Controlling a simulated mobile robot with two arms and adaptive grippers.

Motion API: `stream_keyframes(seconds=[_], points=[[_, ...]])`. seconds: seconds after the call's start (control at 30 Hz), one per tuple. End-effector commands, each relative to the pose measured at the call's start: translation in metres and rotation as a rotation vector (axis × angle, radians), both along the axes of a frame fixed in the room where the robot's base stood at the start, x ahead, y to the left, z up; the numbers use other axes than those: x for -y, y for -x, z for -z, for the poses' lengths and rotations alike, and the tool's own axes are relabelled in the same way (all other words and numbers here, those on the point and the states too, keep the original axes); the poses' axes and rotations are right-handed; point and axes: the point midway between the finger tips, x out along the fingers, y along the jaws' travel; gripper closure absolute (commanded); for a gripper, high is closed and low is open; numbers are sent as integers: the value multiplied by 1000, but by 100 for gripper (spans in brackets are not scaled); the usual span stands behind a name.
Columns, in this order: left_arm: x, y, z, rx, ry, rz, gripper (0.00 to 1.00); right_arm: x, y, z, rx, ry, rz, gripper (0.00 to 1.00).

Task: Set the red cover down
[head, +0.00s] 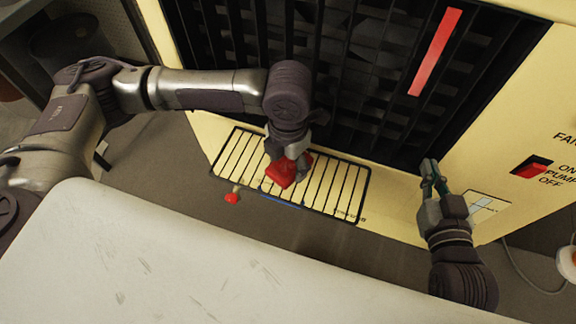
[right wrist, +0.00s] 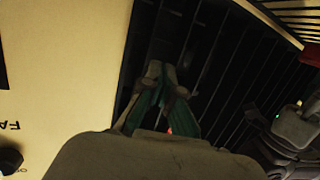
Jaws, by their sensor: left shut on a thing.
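My left gripper (head: 292,166) is shut on the red cover (head: 283,173), a small red piece. It holds the cover over the slatted grille panel at the foot of the cream machine. I cannot tell whether the cover touches the panel. My right gripper (head: 430,172) is at the lower right of the machine's dark louvred front, apart from the cover. It also shows in the right wrist view (right wrist: 165,82), where its fingertips are together with nothing visible between them.
The slatted panel (head: 328,192) has a black frame. A small red-ended part (head: 232,198) lies left of it. A red switch (head: 532,167) and a red strip (head: 435,52) are on the machine. A pale worn surface (head: 180,265) fills the lower left.

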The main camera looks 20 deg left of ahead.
Motion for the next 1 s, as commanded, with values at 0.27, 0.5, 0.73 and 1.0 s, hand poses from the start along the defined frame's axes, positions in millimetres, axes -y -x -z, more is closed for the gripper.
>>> stream_keyframes(seconds=[0.27, 0.5, 0.73, 1.0], points=[[0, 0, 12, 0, 0, 0, 82, -5, -5, -23, 129, -33, -8, 100], [0, 0, 12, 0, 0, 0, 82, -5, -5, -22, 122, -31, -8, 100], [0, 0, 14, -1, 0, 0, 11, -4, -5, -20, 114, -29, -7, 100], [0, 0, 13, 0, 0, 0, 11, -4, -5, -20, 114, -29, -7, 100]])
